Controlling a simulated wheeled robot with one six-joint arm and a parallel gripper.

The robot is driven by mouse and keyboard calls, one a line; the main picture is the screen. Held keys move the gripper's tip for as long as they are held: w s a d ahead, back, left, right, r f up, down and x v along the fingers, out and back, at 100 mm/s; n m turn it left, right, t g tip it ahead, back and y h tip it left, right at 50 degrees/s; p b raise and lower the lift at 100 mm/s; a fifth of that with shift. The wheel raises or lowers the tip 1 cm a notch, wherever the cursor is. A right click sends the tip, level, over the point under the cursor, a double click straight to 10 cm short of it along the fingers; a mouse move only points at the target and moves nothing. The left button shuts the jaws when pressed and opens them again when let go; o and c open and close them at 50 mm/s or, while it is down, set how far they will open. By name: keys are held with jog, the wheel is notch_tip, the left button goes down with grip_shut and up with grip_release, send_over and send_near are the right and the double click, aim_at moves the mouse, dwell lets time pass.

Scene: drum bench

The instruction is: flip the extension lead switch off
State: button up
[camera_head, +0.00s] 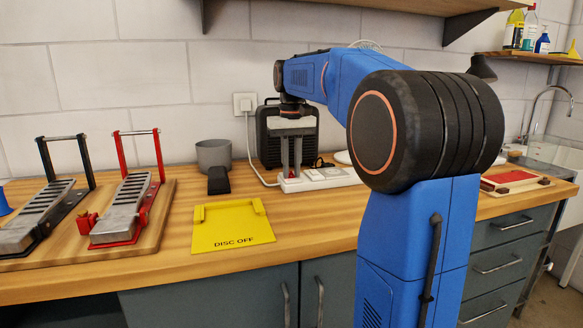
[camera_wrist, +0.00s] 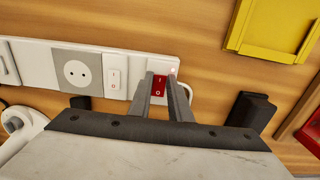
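The white extension lead (camera_head: 335,180) lies on the bench near the wall; in the wrist view its strip (camera_wrist: 35,55) runs across the upper left. Its red rocker switch (camera_wrist: 159,86) with white marks is near the right end. A small pinkish light (camera_wrist: 172,70) shows beside it. My gripper (camera_head: 291,172) points down over the lead's left end. In the wrist view my gripper (camera_wrist: 160,76) has its two fingers apart with the red switch showing between them. I cannot tell if a fingertip touches it or which way the rocker is tilted.
A white rocker switch (camera_wrist: 115,79) and a grey socket (camera_wrist: 77,71) sit along the strip. A yellow "DISC OFF" tray (camera_head: 232,225), a grey cup (camera_head: 214,154), a dark block (camera_head: 218,181) and two pedals (camera_head: 125,208) stand left. A black box (camera_head: 270,135) stands behind.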

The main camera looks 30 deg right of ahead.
grip_shut()
jog(key=shift+w, duration=0.1)
jog(key=shift+w+d+r+g+y, duration=0.1)
jog(key=shift+w+g+y, duration=0.1)
jog(key=shift+g, duration=0.5)
jog(key=shift+w+r+g+y, duration=0.1)
jog(key=shift+w+g+y, duration=0.1)
jog(key=shift+g, duration=0.5)
jog(key=o, duration=0.6)
grip_release()
jog(key=shift+s, duration=0.1)
